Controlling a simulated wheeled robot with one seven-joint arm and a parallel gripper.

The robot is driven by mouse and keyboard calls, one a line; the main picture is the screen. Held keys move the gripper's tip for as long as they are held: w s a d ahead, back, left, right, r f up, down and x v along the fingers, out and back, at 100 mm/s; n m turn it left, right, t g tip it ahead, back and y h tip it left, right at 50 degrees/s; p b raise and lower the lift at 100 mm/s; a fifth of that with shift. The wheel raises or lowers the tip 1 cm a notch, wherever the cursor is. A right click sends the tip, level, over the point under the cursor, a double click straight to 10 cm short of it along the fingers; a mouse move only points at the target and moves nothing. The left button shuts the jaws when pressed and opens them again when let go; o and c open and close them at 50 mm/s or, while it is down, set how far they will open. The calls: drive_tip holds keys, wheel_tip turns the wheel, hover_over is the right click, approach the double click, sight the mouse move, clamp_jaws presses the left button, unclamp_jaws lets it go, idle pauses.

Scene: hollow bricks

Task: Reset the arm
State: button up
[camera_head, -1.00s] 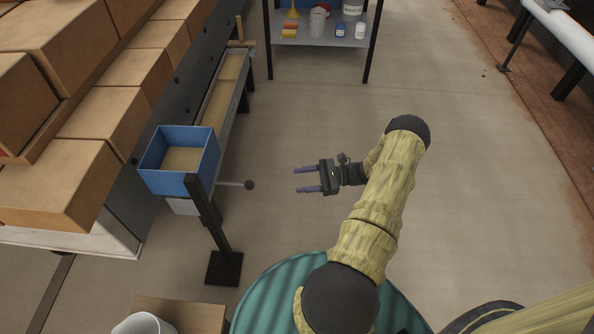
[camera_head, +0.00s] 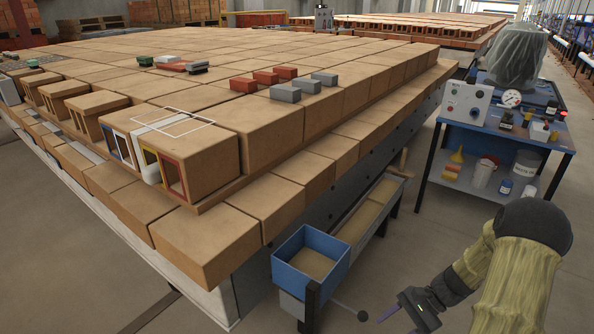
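My gripper (camera_head: 402,318) is at the bottom right of the head view, at the end of my bent, yellow-sleeved arm. Its two purple fingers stand apart with nothing between them. The lower finger is partly cut off by the frame's bottom edge. The gripper is in free space to the right of a blue open bin (camera_head: 322,245) on a post and touches nothing.
A large stack of hollow bricks (camera_head: 200,234) fills the left and middle. Small red blocks (camera_head: 266,77) and grey blocks (camera_head: 285,93) lie on top. A blue workbench (camera_head: 550,145) with a gauge and bottles stands at the right. Floor (camera_head: 395,262) shows between stack and bench.

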drive_tip(key=s+a+r+n+t+h, duration=0.2)
drive_tip(key=s+a+r+n+h, duration=0.15)
drive_tip(key=r, duration=0.25)
drive_tip(key=s+a+r+n+t+h+p, duration=0.1)
drive_tip(key=s+a+r+n+h, duration=0.15)
drive_tip(key=r+n, duration=0.25)
drive_tip(key=s+a+r+n+t+h, duration=0.2)
drive_tip(key=a+r+n+h, duration=0.15)
drive_tip(key=r, duration=0.25)
wheel_tip(320, 180, up, 37)
drive_tip(key=p, duration=3.8)
drive_tip(key=shift+d+r, duration=0.2)
drive_tip(key=shift+d, duration=0.1)
